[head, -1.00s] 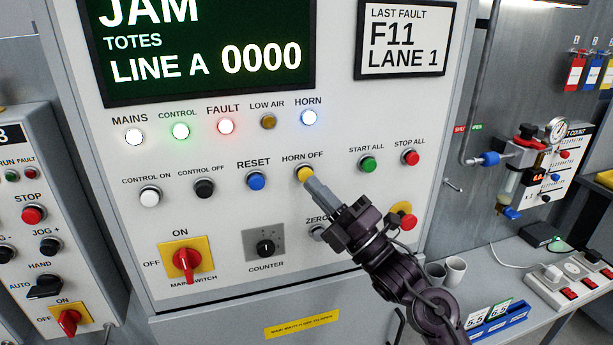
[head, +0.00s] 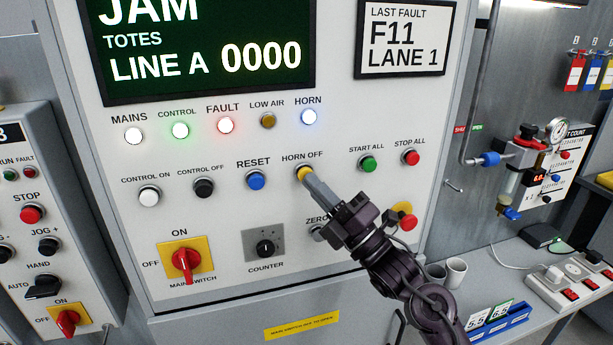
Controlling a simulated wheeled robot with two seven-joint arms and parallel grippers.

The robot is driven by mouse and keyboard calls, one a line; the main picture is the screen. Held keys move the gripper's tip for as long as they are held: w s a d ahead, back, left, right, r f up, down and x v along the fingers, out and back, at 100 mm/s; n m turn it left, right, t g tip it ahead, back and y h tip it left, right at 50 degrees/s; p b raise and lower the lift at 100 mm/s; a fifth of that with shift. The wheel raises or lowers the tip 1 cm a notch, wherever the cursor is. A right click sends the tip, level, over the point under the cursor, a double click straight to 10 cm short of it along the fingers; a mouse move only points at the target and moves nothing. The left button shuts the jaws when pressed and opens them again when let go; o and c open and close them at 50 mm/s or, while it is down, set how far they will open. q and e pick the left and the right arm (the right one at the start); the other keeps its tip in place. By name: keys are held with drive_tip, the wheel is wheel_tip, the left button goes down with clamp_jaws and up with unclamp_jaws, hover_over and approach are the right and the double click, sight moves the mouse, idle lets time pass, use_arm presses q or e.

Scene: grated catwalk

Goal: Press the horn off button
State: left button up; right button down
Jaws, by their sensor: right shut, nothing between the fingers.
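The yellow horn off button (head: 304,173) sits on the grey control panel (head: 330,140), under its HORN OFF label. My right gripper (head: 311,180) is shut and empty, with its fingertips at the lower right edge of the button. The tips overlap the button in this view; I cannot tell whether they touch or press it. The horn lamp (head: 309,117) above is lit blue-white. My left gripper is not in view.
The blue reset button (head: 256,180) is left of the horn off button, and the green start all button (head: 367,162) is to its right. A red main switch (head: 186,262) is lower left. A bench with two cups (head: 455,272) stands at the lower right.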

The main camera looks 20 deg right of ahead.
drive_tip(key=shift+w+b, duration=0.3)
drive_tip(key=shift+w, duration=0.5)
idle(0.5)
drive_tip(key=shift+s, duration=1.2)
drive_tip(key=shift+s+d+b, duration=0.1)
drive_tip(key=shift+s+b, duration=0.6)
drive_tip(key=shift+s, duration=1.8)
